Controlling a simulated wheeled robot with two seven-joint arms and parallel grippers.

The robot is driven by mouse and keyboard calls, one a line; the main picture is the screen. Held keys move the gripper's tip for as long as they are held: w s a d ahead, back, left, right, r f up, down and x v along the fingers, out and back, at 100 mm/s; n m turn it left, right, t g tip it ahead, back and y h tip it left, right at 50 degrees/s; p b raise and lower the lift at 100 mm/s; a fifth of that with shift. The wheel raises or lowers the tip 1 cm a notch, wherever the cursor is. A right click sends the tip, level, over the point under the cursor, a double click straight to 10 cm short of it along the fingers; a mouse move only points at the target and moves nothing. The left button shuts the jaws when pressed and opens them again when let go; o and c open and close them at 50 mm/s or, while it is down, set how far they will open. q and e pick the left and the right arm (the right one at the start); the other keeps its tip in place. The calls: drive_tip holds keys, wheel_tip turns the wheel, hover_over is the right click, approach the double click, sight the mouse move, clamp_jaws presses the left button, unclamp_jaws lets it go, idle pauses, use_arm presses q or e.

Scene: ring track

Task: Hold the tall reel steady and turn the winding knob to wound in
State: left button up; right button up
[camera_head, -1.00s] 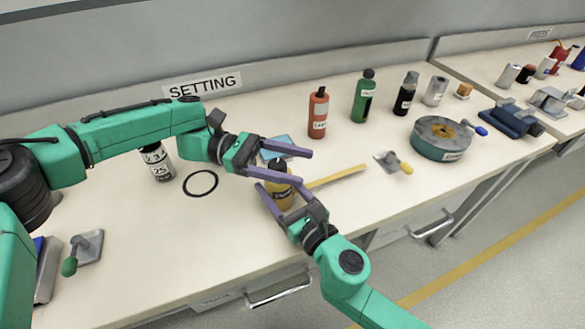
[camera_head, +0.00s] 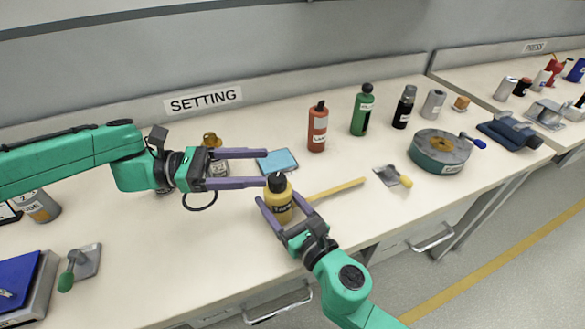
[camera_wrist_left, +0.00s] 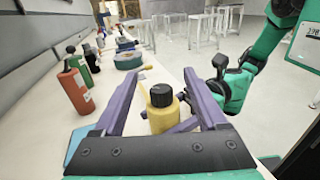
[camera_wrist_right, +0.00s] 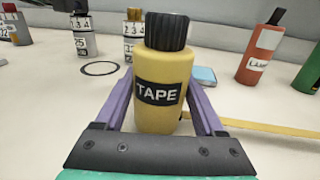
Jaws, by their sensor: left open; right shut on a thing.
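The tall reel is a yellow bottle-shaped body (camera_head: 279,207) with a black "TAPE" label and a black ribbed winding knob (camera_head: 277,182) on top. It stands upright on the bench. My right gripper (camera_head: 279,199) is shut on its body, one finger on each side, as the right wrist view shows with the reel (camera_wrist_right: 162,72) and its knob (camera_wrist_right: 166,31). My left gripper (camera_head: 266,168) is open and empty, pointing right, its fingertips close to the knob. In the left wrist view the knob (camera_wrist_left: 160,95) shows between the spread fingers, not gripped. Any mark on the knob is not readable.
A yellow stick (camera_head: 338,190) and a blue pad (camera_head: 277,161) lie near the reel. A red bottle (camera_head: 317,130), a green bottle (camera_head: 362,112) and a round teal drum (camera_head: 440,152) stand further right. Counter-marked cylinders (camera_wrist_right: 84,42) stand behind the reel.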

use_arm(q)
drive_tip(key=s+a+f+n+t, duration=0.2)
drive_tip(key=a+f+n+t, duration=0.1)
drive_tip(key=a+f+t, duration=0.15)
drive_tip(key=x, duration=1.2)
drive_tip(key=shift+d+y, duration=0.15)
drive_tip(key=shift+y, duration=0.15)
drive_tip(key=shift+w+f, duration=0.1)
drive_tip(key=shift+f, duration=0.05)
drive_tip(key=shift+c, duration=0.3)
clamp_jaws()
